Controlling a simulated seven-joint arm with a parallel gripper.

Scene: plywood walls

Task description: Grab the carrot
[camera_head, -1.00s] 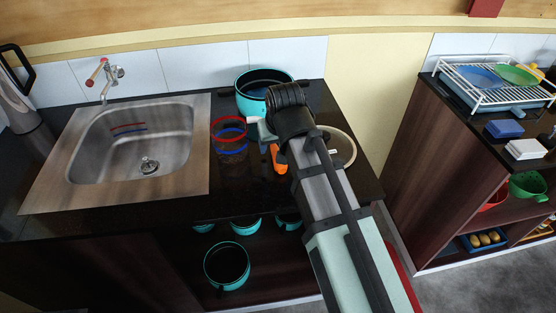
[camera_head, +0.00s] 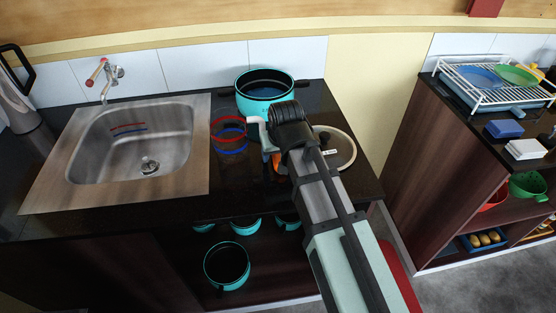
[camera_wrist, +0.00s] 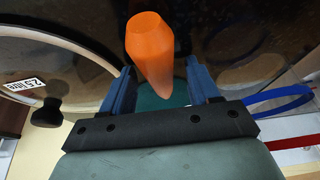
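The orange carrot (camera_head: 276,160) lies on the dark countertop, mostly hidden behind my arm in the head view. In the wrist view the carrot (camera_wrist: 150,45) shows clearly, its narrow end pointing toward the gripper. My gripper (camera_wrist: 161,78) is open, with one blue finger on each side of the carrot's narrow end and visible gaps between. In the head view my gripper (camera_head: 262,145) is low over the counter at the carrot. Whether a finger touches it cannot be told.
A turquoise pot (camera_head: 265,92) stands behind the gripper. Red and blue rings (camera_head: 229,133) are close to its left. A round lid (camera_head: 340,150) with a dark knob lies to the right. The sink (camera_head: 140,145) is farther left.

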